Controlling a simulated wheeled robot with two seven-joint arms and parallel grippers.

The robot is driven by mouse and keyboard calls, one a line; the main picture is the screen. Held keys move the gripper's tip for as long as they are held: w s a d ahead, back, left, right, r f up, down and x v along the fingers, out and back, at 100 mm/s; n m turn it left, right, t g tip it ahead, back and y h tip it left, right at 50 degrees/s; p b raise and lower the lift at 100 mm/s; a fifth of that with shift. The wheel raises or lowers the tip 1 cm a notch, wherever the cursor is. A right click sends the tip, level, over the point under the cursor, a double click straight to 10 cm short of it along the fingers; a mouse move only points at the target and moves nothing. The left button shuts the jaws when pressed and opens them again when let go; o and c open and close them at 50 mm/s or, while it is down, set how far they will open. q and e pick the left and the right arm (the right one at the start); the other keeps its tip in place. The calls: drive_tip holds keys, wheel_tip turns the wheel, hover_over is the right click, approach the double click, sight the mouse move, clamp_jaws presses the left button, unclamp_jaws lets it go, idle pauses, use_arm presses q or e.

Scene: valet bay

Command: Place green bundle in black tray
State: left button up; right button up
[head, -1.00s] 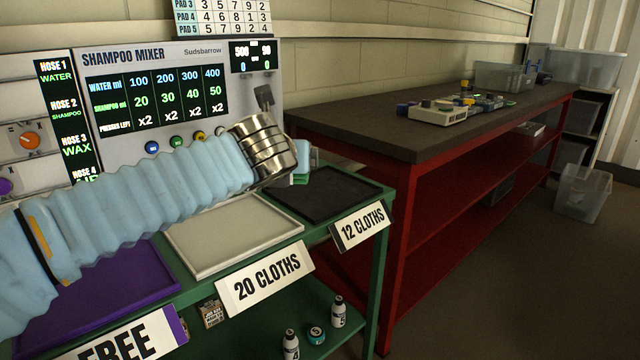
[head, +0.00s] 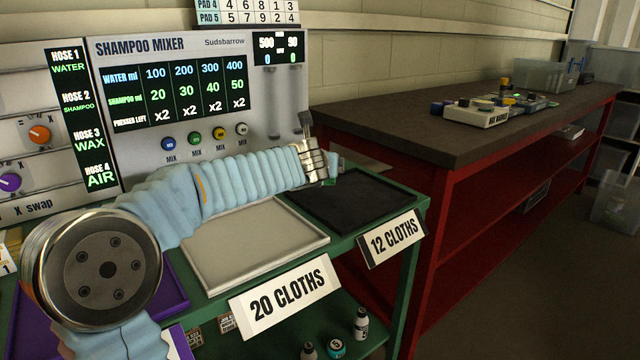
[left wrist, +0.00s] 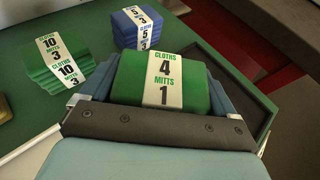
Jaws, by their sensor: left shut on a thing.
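My left gripper (head: 333,170) is at the far left edge of the black tray (head: 365,208) in the head view, with the arm reaching across the bench. In the left wrist view it is shut on a green bundle (left wrist: 188,82) with a white band reading CLOTHS 4, MITTS 1. Blue fingers flank the bundle on both sides. In the head view the bundle is mostly hidden by the wrist. I cannot tell whether it touches the tray. The black tray stands behind the 12 CLOTHS sign (head: 392,238). My right gripper is not in view.
Stacked green bundles (left wrist: 70,62) marked 10 and 3 and blue bundles (left wrist: 140,27) lie beyond the gripper. A cream tray (head: 300,250) is left of the black one, then a purple tray (head: 172,290). The shampoo mixer (head: 180,80) stands behind. A red bench (head: 440,190) is at right.

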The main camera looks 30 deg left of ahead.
use_arm(q)
drive_tip(key=shift+w+a+f, duration=0.1)
drive_tip(key=shift+w+f, duration=0.15)
drive_tip(key=f, duration=0.1)
drive_tip(key=f+b, duration=0.1)
drive_tip(key=f, duration=0.2)
drive_tip(key=shift+w+a+b, duration=0.15)
drive_tip(key=shift+w+b, duration=0.15)
drive_tip(key=shift+b, duration=0.1)
drive_tip(key=shift+r, duration=0.1)
drive_tip(key=o, duration=0.7)
drive_tip(key=shift+o, duration=0.7)
drive_tip(key=v, duration=1.2)
